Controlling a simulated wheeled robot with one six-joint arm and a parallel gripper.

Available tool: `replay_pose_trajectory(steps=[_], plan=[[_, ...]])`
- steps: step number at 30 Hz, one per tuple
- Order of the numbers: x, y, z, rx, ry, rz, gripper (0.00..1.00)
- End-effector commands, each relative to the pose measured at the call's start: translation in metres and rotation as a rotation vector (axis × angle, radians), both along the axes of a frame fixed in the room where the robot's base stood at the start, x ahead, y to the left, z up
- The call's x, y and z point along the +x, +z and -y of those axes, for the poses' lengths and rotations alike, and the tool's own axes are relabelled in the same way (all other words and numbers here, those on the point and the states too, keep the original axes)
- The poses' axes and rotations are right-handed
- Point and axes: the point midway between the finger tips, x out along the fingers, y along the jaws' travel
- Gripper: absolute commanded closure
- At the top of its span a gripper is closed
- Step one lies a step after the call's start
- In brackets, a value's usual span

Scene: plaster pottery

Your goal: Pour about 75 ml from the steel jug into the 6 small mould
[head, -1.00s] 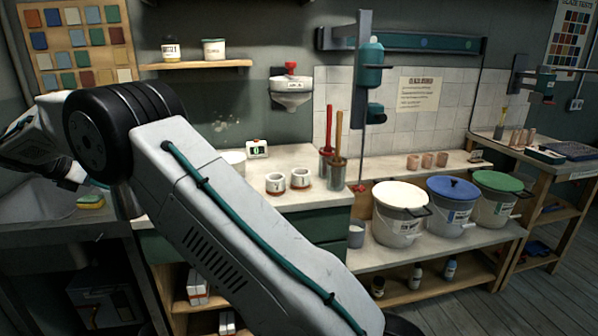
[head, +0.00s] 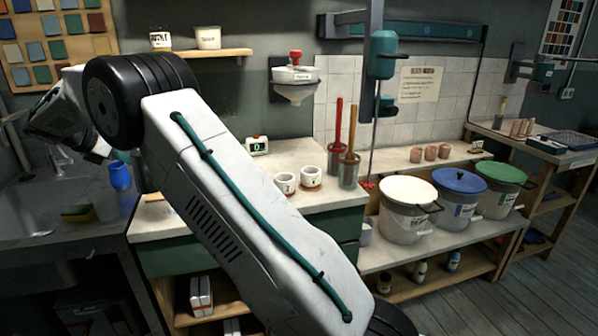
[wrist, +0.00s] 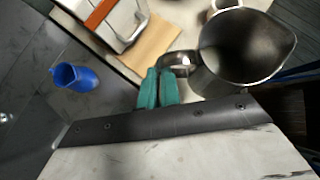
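The steel jug (wrist: 240,50) is large at the right of the wrist view, its open mouth facing the camera and its inside dark. I cannot tell its liquid level. My gripper (wrist: 158,80) has its teal fingers nearly together at the jug's handle and appears shut on it. In the head view my arm hides the jug and the fingertips. A white block with an orange band (wrist: 112,18), perhaps a mould, stands by a wooden board.
A small display showing 0 (head: 257,146) stands behind the pots. Tool holders with red and wooden handles (head: 349,170) stand to their right. A blue vessel (wrist: 75,77) is by the sink at left.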

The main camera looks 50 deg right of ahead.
Motion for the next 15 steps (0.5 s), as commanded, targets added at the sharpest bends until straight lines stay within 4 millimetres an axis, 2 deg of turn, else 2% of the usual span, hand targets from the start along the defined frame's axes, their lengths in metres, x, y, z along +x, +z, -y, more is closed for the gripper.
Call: replay_pose_trajectory(steps=[1,3,15], plan=[[-0.003,0.002,0.022,0.0,-0.018,0.004,1.0],[-0.007,0.005,0.049,0.0,-0.037,0.007,1.0],[-0.048,0.006,0.198,0.005,-0.081,0.024,1.0]])
